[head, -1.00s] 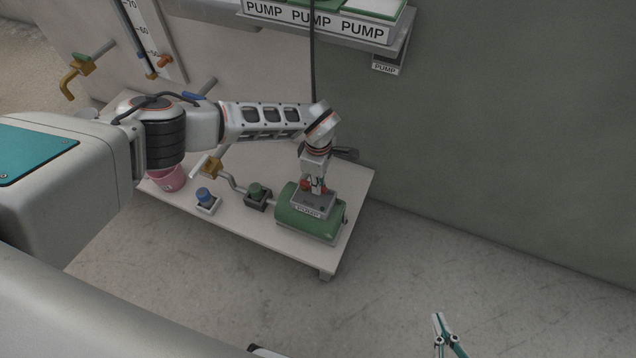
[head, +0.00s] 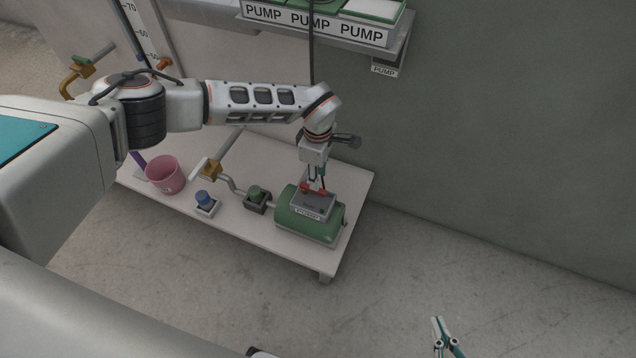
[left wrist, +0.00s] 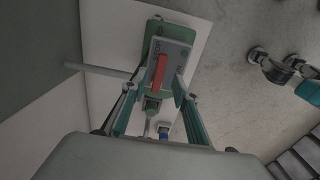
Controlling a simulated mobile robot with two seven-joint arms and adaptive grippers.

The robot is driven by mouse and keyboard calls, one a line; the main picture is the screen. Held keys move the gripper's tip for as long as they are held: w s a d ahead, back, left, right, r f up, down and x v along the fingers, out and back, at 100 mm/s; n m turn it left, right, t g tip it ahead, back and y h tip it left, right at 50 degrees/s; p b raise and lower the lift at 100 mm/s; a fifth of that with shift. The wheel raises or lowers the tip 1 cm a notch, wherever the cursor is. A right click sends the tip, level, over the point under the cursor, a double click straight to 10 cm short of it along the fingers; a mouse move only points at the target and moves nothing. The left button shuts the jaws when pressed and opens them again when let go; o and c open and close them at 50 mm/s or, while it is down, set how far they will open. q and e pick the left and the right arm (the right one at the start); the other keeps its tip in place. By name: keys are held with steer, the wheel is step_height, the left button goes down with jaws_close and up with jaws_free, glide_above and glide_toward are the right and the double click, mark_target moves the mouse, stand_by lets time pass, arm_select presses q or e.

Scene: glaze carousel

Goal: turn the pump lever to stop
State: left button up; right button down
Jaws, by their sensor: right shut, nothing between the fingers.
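The green pump (head: 297,222) stands at the right end of a low white bench, with a grey box (head: 314,207) labelled PUMP on top. The red lever (head: 306,187) lies on that box, partly hidden by my fingers in the head view. In the left wrist view the lever (left wrist: 159,73) lies lengthwise on the grey plate (left wrist: 178,55), beside dark lettering that is only partly legible. My left gripper (head: 316,185) is above the box. Its fingers (left wrist: 154,88) are open, one either side of the lever, with nothing held. My right gripper (head: 446,335) is shut and empty, far from the pump.
A shelf labelled PUMP (head: 315,22) hangs above. A dark wall is behind.

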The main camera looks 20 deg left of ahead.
arm_select(q)
step_height(320, 180, up, 6)
steer(key=shift+r, duration=0.2)
stand_by(0.5)
